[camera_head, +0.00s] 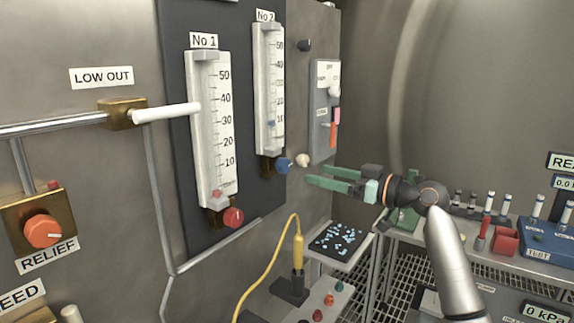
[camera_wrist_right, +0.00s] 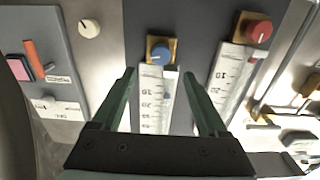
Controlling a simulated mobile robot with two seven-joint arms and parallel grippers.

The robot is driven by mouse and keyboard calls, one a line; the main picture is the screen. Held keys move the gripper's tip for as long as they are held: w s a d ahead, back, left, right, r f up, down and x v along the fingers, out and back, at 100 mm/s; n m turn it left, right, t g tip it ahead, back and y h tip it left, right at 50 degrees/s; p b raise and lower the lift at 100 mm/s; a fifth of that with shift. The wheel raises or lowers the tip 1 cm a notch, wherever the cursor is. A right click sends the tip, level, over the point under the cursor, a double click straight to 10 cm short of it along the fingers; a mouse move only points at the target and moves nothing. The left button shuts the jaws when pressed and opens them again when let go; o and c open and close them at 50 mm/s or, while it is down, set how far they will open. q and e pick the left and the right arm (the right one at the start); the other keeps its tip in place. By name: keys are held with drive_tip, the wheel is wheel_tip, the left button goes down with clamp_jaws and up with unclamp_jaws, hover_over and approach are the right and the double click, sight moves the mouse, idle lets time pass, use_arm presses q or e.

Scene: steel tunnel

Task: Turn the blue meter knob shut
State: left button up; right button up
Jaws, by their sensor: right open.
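The blue knob (camera_head: 283,166) sits at the foot of the No 2 meter (camera_head: 269,90) on the dark wall panel. In the right wrist view the blue knob (camera_wrist_right: 160,54) shows on its brass block, beyond the fingertips and between their lines. My right gripper (camera_head: 316,175) is open and empty, just right of the blue knob in the head view, with a gap between them. Its green fingers (camera_wrist_right: 158,72) point toward the panel in the wrist view. My left gripper is not in view.
The red knob (camera_head: 233,217) of the No 1 meter (camera_head: 211,130) is to the left. A cream knob (camera_head: 303,160) and a grey switch box (camera_head: 325,110) are to the right. A yellow cable plug (camera_head: 298,252) stands below. A tray of blue bits (camera_head: 338,238) lies under the gripper.

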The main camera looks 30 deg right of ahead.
sight(287, 167)
drive_tip(key=p+x, duration=0.2)
drive_tip(key=x, duration=0.6)
drive_tip(key=shift+a+r, duration=0.1)
drive_tip(key=shift+r, duration=0.05)
drive_tip(key=shift+w+a, duration=0.3)
drive_tip(key=shift+w, duration=0.35)
drive_tip(key=shift+c, duration=0.3)
clamp_jaws()
